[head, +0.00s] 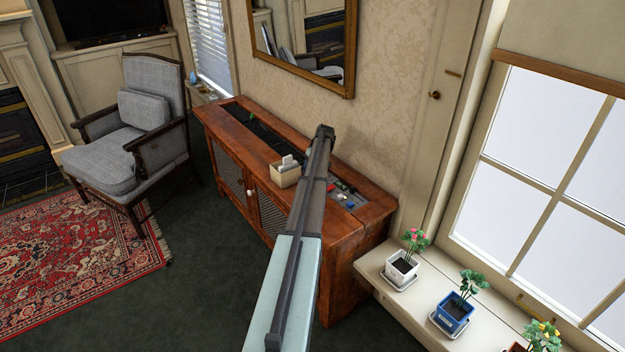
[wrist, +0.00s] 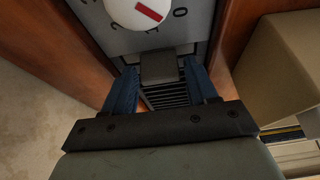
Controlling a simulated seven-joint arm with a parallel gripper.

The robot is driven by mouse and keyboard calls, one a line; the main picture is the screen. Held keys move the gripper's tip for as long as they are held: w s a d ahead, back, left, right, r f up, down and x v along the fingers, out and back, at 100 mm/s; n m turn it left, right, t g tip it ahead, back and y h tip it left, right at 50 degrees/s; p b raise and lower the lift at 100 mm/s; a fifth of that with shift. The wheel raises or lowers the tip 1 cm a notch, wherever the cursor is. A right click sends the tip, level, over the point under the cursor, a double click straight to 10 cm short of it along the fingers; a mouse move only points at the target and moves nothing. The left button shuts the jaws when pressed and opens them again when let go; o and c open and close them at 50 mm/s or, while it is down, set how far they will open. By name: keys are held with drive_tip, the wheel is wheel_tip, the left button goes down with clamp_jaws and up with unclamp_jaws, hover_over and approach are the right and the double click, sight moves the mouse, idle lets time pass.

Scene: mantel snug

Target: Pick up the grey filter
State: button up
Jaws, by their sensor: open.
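In the wrist view, a small dark grey block, which looks like the grey filter (wrist: 158,68), sits at the lower edge of a grey panel, above a dark slatted grille (wrist: 166,95). I cannot tell whether block and grille are one piece. My gripper (wrist: 159,70) is open, with one blue finger on each side of the block. The fingers look close to its sides; contact cannot be told. In the head view my arm reaches over the wooden cabinet (head: 355,232) and hides the filter and the fingers.
A white dial with a red mark (wrist: 148,12) is on the grey panel (wrist: 190,22). A beige box (head: 284,178) stands on the cabinet left of my arm and right of the fingers in the wrist view. Small colored items lie right of my arm. Potted plants line the window sill (head: 405,297).

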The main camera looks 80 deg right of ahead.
drive_tip(key=shift+w+d+f, duration=0.15)
drive_tip(key=shift+f, duration=0.25)
drive_tip(key=shift+c, duration=0.3)
clamp_jaws()
